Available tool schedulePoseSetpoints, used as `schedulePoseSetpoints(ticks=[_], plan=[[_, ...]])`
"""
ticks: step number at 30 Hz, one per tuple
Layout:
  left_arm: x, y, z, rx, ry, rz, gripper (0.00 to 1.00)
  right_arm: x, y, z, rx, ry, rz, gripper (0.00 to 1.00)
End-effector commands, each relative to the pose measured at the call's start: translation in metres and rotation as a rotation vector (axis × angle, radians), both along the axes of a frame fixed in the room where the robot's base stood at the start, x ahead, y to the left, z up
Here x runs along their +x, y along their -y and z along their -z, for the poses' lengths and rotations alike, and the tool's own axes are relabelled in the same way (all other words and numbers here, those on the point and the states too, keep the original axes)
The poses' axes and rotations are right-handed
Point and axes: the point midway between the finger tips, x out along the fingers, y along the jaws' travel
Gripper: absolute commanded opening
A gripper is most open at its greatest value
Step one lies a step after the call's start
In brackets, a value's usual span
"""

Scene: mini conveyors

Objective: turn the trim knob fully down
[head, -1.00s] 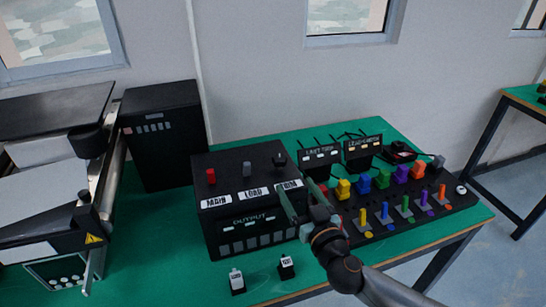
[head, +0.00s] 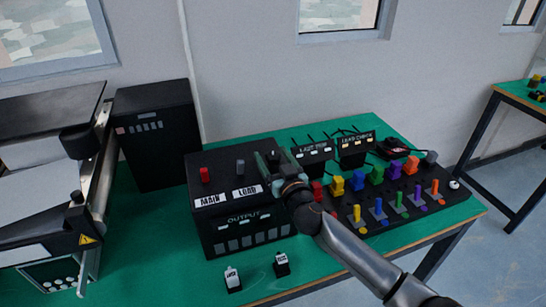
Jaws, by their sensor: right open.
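The black control box (head: 205,222) stands on the green table, with a row of knobs on top and MAIN and LOAD labels on its front edge. The trim knob (head: 273,155) is the dark one at the right end of the row. It is mostly hidden by my right gripper (head: 272,160), so its angle cannot be read. My right gripper is open, with its fingers at the trim knob, seemingly one on each side. Contact cannot be made out. The TRIM label is hidden behind the gripper. My left gripper is not in view.
A red knob (head: 205,175) and a grey knob (head: 240,168) stand left on the box top. A board of coloured plugs and switches (head: 415,215) lies to the right. Labelled meters (head: 313,157) stand behind.

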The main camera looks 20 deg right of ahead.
Motion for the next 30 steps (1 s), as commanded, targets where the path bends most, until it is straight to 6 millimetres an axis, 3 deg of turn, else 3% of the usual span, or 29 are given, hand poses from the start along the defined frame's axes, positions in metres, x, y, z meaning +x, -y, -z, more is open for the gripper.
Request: schedulePoseSetpoints(ticks=[5, 25, 30], plan=[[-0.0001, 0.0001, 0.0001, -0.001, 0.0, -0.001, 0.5, -0.0001, 0.0, -0.0001, 0.0, 0.0, 0.0, 0.75], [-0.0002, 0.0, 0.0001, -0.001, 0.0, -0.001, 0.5, -0.0004, 0.0002, 0.0002, -0.001, 0.0, 0.0, 0.0], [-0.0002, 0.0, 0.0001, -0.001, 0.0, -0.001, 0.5, -0.0004, 0.0003, 0.0002, -0.001, 0.0, -0.001, 0.0]])
